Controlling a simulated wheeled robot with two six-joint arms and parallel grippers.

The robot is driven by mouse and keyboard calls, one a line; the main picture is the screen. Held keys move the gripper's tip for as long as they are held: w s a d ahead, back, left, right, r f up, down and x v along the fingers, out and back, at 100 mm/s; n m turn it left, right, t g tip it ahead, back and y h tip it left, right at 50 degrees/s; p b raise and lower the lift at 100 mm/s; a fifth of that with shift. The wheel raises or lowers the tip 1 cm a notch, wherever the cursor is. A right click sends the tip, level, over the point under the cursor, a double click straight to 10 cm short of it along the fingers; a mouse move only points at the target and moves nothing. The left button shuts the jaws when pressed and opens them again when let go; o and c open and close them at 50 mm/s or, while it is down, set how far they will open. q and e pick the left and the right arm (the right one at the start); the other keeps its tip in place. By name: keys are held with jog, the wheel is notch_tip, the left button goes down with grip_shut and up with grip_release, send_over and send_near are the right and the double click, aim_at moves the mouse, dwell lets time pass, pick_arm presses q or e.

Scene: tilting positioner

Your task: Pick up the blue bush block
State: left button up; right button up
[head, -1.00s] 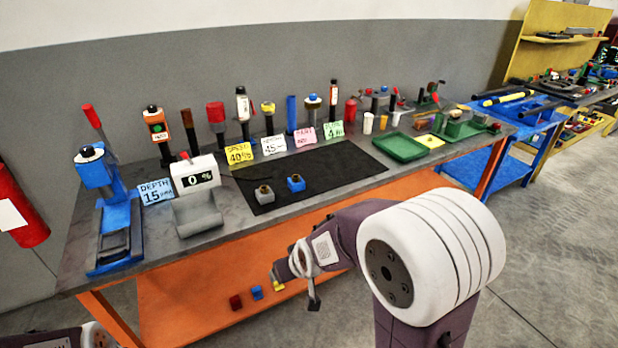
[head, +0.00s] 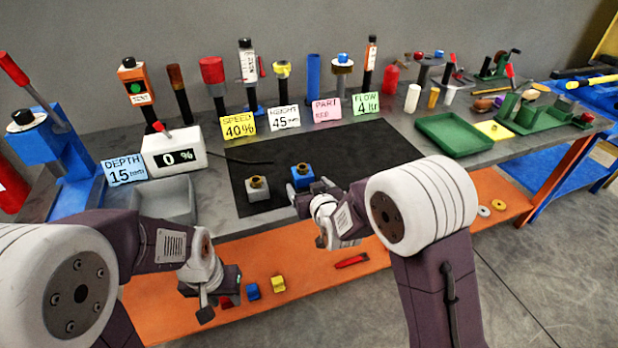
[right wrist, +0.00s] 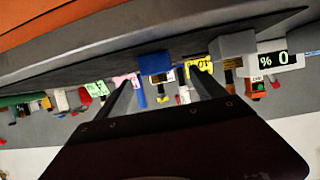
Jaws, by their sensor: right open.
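The blue bush block (head: 303,177), with a brass bush on top, stands on the black mat (head: 350,152). In the right wrist view the blue block (right wrist: 156,64) lies ahead, between the lines of the two fingers. My right gripper (head: 307,189) is open and empty at the block's near side; its fingers partly cover the block's lower part in the head view. I cannot tell whether they touch it. My left gripper (head: 212,297) hangs low in front of the bench; its jaws are not clear.
A grey bush block (head: 257,190) stands just left of the blue one. A grey cradle (head: 165,200) and percent display (head: 174,154) are further left. Label cards and upright tools line the back. A green tray (head: 453,134) is right. Small blocks lie on the orange shelf (head: 330,250).

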aim_at(304, 176)
jog(key=x, duration=0.4)
jog(key=shift+w+d+f, duration=0.2)
jog(key=shift+w+d, duration=0.05)
jog(key=shift+d, duration=0.1)
jog(key=shift+w+a, duration=0.2)
jog(key=shift+a, duration=0.05)
jog(key=x, duration=0.4)
jog(key=shift+w, duration=0.45)
jog(key=shift+s, duration=0.1)
jog(key=shift+r, duration=0.1)
jog(key=c, duration=0.4)
grip_shut()
